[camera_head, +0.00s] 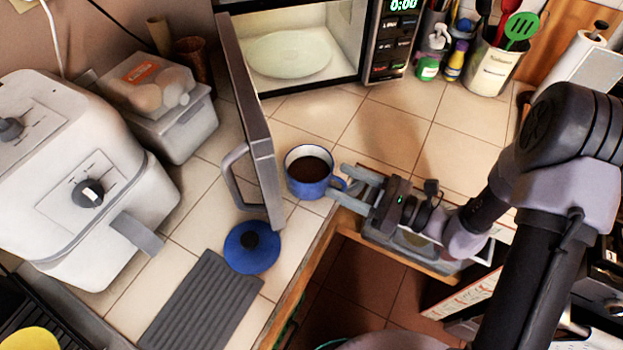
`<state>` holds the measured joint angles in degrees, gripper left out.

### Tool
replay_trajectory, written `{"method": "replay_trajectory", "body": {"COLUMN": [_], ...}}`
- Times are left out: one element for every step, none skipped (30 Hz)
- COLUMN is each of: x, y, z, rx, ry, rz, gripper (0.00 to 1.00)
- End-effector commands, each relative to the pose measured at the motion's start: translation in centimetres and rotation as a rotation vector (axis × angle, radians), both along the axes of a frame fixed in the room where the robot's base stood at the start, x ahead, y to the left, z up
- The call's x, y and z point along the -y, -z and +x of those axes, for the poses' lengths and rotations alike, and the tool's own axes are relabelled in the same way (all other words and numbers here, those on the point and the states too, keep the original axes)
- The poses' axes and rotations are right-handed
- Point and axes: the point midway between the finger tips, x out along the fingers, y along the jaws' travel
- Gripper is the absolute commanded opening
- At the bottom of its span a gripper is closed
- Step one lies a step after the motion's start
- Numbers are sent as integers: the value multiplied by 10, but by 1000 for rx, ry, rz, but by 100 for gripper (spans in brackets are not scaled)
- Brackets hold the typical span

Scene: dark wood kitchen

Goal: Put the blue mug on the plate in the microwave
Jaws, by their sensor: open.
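The blue mug (309,186), with a white inside and dark contents, stands upright on the tiled counter near its front edge. Its handle points right, toward my gripper. My gripper (343,182) is open, low over the counter edge, with its fingers at the handle side of the mug. I cannot tell whether they touch or surround the handle. The microwave (384,50) stands at the back with its door (248,110) swung open toward me, just left of the mug. The pale plate (289,54) lies inside the microwave and is empty.
A blue lid (251,248) and a dark ribbed mat (201,303) lie in front of the door. A white air fryer (75,180) and a lidded container (160,105) stand left. Bottles and a utensil holder (491,68) stand at the back right. Counter tiles right of the mug are clear.

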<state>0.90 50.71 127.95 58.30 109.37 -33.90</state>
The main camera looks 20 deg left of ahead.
Motion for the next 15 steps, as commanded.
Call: {"method": "replay_trajectory", "body": {"x": [-6,-9,-11,-11,-11,-11,-11,-11,-11,-11,-10,-10,-10,-10,-10], "y": [2,1,1,0,0,0,0,0,0,0,0,0,0,0,0], "z": [0,0,1,1,1,1,1,1,1,1,1,1,1,1,1], "rx": [0,0,0,0,0,0,0,0,0,0,0,0,0,0,0], "ry": [-2,-2,0,1,1,1,1,1,1,1,1,1,1,1,1], "rz": [0,0,0,0,0,0,0,0,0,0,0,0,0,0,0], "gripper": [53,53,53,53,53,53,53,53,49,43,37,29,23,17,10]}}
